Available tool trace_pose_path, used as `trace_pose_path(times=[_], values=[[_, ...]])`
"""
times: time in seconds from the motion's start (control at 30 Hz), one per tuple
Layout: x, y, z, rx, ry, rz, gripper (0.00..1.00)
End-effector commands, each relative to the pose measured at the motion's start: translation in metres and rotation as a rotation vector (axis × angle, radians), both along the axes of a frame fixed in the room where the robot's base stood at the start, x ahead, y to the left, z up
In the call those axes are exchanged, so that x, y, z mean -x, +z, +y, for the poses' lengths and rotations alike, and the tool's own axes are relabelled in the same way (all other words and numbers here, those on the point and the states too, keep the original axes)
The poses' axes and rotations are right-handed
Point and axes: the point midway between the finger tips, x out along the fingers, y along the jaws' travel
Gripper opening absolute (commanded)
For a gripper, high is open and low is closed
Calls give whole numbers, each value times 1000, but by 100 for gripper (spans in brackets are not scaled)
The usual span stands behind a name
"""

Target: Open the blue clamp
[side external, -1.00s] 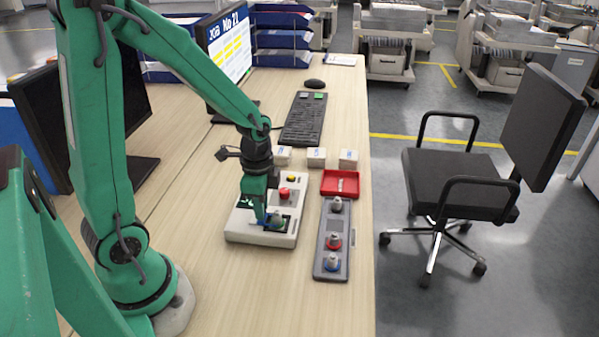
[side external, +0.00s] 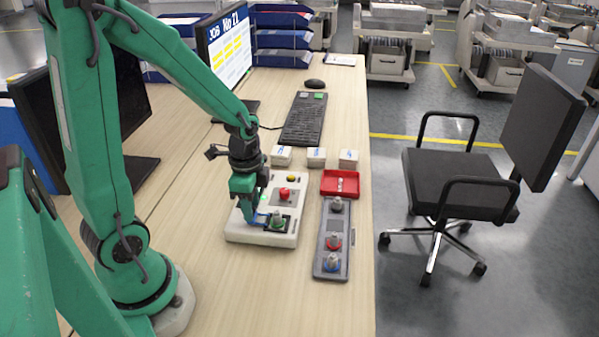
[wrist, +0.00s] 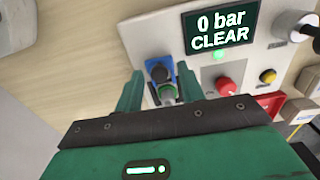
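My gripper (side external: 254,212) is just above and left of the clamp. In the wrist view its two green fingers (wrist: 160,85) are apart, either side of the part and clamp, with nothing seen gripped. Whether a finger touches the clamp is unclear.
The white box (side external: 237,229) carries a red button (side external: 284,193) and a display (wrist: 221,29) reading "0 bar CLEAR" with a green light. A grey rack (side external: 330,262) with several knobbed parts and a red tray (side external: 340,184) stand to the right. The front table is clear.

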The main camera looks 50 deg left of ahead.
Motion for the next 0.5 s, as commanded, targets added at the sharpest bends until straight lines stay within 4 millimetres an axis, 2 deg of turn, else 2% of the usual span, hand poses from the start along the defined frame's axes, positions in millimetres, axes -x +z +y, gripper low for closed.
trace_pose_path(times=[0.5], values=[[0, 0, 0, 0, 0, 1, 38]])
